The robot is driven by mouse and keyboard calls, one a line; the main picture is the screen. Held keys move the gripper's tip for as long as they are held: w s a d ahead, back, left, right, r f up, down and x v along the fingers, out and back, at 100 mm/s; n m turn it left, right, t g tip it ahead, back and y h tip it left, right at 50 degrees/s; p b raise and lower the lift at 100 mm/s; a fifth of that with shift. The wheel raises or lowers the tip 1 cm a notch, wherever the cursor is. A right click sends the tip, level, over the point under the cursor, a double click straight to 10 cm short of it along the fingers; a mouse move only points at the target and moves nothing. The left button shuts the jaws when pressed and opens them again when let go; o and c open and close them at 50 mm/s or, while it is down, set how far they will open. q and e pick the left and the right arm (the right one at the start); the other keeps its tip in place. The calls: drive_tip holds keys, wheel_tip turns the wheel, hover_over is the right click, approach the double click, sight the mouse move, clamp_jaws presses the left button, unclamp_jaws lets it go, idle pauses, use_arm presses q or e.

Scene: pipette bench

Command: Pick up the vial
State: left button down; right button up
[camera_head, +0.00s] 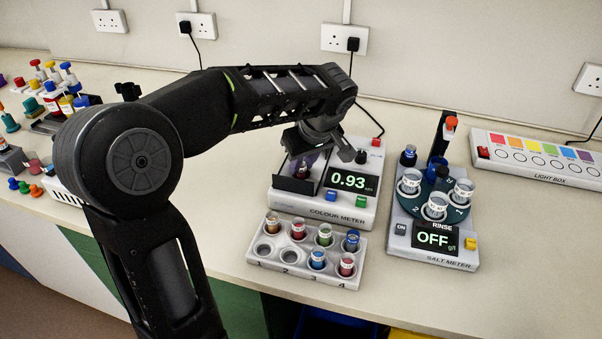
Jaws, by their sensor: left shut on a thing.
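My left arm reaches across from the left to the colour meter (313,212). My left gripper (306,153) points down over the meter's dark open well on its left side. It is shut on a vial with purple contents (304,165), which is mostly hidden by the gripper and the well's walls. I cannot tell whether the vial's base touches the meter. The meter's display reads 0.93. My right gripper is not in view.
In front of the meter, a white rack (305,272) holds several coloured vials and has two empty front-left holes. A salt meter (432,254) with cups on a turntable stands right, its display reading OFF. A light box (540,166) lies behind it. Coloured bottles (52,98) crowd the far left.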

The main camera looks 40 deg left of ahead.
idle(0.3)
use_arm(q)
wheel_tip(320, 180, up, 10)
idle(0.5)
idle(0.5)
